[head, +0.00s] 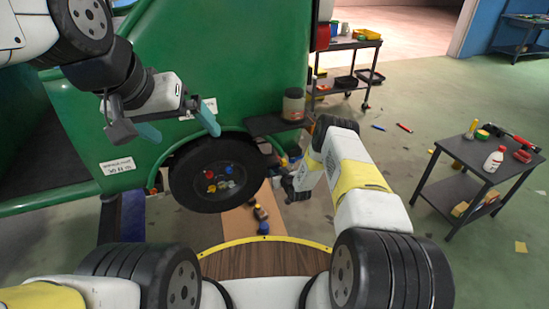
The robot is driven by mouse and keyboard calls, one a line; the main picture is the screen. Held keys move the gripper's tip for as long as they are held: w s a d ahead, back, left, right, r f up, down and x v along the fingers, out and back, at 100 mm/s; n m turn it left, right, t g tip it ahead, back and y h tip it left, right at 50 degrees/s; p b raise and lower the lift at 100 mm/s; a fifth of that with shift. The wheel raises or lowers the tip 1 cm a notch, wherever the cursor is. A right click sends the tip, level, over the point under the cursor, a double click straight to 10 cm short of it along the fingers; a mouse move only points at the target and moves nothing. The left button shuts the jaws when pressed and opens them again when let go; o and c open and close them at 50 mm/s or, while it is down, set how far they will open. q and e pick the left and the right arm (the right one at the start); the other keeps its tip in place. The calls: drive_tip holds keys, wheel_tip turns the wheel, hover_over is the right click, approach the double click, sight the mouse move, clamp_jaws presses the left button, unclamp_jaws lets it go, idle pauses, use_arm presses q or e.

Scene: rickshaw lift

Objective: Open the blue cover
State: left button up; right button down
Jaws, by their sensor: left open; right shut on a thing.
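I cannot make out with certainty which thing is the blue cover. A small blue item (263,228) lies on the cardboard strip below the wheel. My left gripper (180,126) is open and empty, its two teal fingers spread in front of the green rickshaw (230,70), above and left of its wheel (190,192). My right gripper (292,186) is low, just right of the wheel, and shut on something. Its fingers and what it holds are mostly hidden by its own dark housing.
The wheel carries several coloured nuts. A jar (293,104) stands on a dark ledge (270,124). A small table (458,180) with a bottle (494,159) and tools stands at right. A shelf cart (345,85) is behind.

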idle(0.5)
drive_tip(key=f+t, duration=0.1)
drive_tip(key=s+t+y, duration=0.1)
drive_tip(key=t, duration=0.1)
drive_tip(key=s+d+f+t, duration=0.1)
drive_tip(key=t, duration=0.1)
drive_tip(key=shift+s+f+y, duration=0.25)
drive_tip(key=shift+f+y, duration=0.05)
drive_tip(key=shift+y, duration=0.1)
use_arm(q)
drive_tip(key=shift+c, duration=0.4)
